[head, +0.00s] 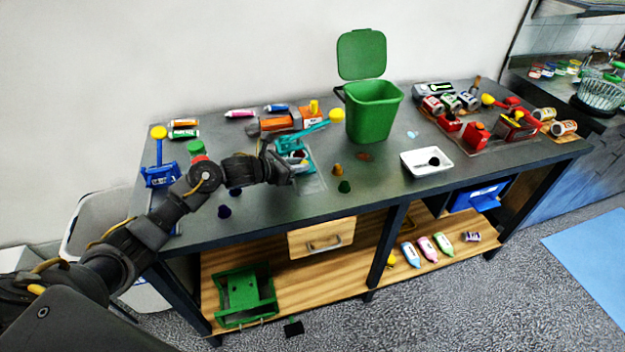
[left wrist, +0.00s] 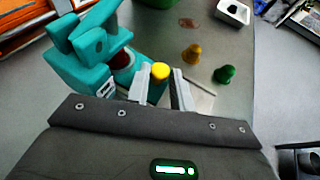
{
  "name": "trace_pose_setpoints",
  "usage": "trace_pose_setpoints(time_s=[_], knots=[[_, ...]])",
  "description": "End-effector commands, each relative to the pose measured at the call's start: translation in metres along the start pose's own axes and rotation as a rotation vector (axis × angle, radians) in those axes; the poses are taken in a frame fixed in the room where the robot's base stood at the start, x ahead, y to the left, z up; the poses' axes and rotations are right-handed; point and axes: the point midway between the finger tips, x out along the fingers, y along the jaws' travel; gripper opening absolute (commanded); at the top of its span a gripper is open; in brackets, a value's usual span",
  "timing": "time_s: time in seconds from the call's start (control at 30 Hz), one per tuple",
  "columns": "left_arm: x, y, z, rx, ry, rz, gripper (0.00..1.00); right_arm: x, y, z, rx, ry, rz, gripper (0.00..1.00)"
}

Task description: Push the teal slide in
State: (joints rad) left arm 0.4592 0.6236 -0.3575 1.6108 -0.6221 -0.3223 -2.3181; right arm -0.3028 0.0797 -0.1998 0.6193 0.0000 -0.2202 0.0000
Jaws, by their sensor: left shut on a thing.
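The teal slide device (head: 291,144) stands on the dark table, left of the green bin. It has a raised teal arm reaching toward the bin. In the left wrist view its teal body (left wrist: 82,68) fills the upper left, with a dark red round part beside it. My left gripper (head: 292,170) is at the near side of the device. In the left wrist view my left gripper (left wrist: 162,84) is shut on a yellow knob (left wrist: 160,70) between its fingers. How the knob joins the teal device is hidden. My right gripper is not in view.
The green bin (head: 373,112) stands behind and right. A brown cone (head: 337,169) and a green cone (head: 344,187) stand right of the gripper. A white tray (head: 427,171) lies farther right. A blue device (head: 160,176) stands at the left. The table's near edge is close.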

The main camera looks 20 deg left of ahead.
Motion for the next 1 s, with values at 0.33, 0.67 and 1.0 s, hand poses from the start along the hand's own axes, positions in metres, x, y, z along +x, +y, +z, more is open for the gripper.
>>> trace_pose_setpoints(time_s=[0.33,0.67,1.0], knots=[[-0.003,0.007,0.001,-0.004,0.0,0.014,0.29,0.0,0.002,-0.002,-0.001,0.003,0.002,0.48],[-0.002,0.004,0.001,-0.002,0.0,0.009,0.43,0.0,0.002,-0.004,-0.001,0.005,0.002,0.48],[-0.039,0.005,-0.002,0.003,0.001,0.01,0.43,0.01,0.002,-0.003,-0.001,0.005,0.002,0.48]])
